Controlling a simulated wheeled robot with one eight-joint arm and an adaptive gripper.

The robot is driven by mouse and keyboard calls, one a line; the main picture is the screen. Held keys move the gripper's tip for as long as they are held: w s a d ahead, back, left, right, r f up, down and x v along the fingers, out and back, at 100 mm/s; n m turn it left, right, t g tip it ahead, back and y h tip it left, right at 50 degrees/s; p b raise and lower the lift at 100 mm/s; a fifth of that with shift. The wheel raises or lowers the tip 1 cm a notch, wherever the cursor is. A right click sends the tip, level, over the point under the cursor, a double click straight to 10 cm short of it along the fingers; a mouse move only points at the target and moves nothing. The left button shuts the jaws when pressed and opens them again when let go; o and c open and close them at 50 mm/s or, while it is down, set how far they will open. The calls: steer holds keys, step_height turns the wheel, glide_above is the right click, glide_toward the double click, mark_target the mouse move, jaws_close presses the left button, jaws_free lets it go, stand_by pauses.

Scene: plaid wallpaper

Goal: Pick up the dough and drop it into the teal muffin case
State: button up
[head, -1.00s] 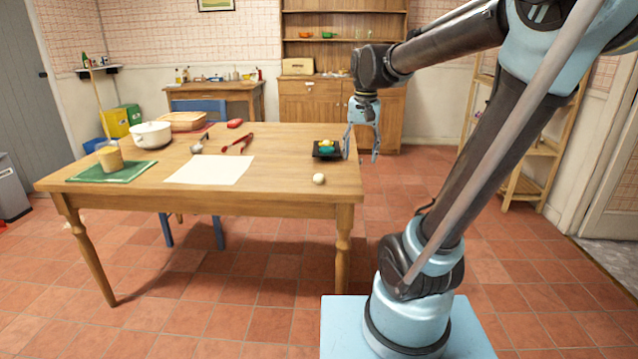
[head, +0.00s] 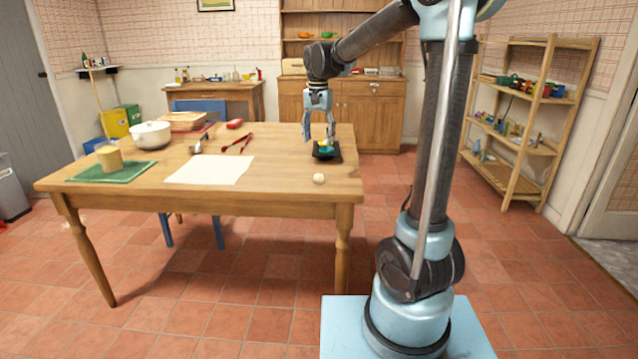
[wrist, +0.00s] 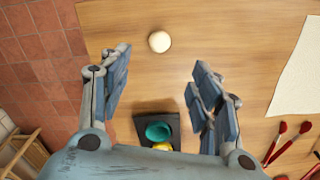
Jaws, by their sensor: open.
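The dough (head: 319,178) is a small pale ball on the wooden table near its front right corner. In the wrist view the dough (wrist: 160,41) lies ahead of the open fingers, apart from them. The teal muffin case (wrist: 158,131) sits on a dark tray (wrist: 139,123) beside a yellow case (wrist: 162,146). In the head view the tray (head: 318,154) is at the table's right side, behind the dough. My gripper (head: 319,139) is open and empty above the tray; its fingers partly hide the cases there. It also shows in the wrist view (wrist: 162,88).
The tabletop around the dough is clear. A shelf (head: 520,125) stands at right.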

glide_above(319, 174)
steer(key=s, duration=0.1)
step_height(319, 174, down, 9)
steer(key=shift+r, duration=0.2)
steer(key=f, duration=0.4)
steer(key=shift+w, duration=0.3)
steer(key=shift+f, duration=0.6)
steer(key=c, duration=1.1)
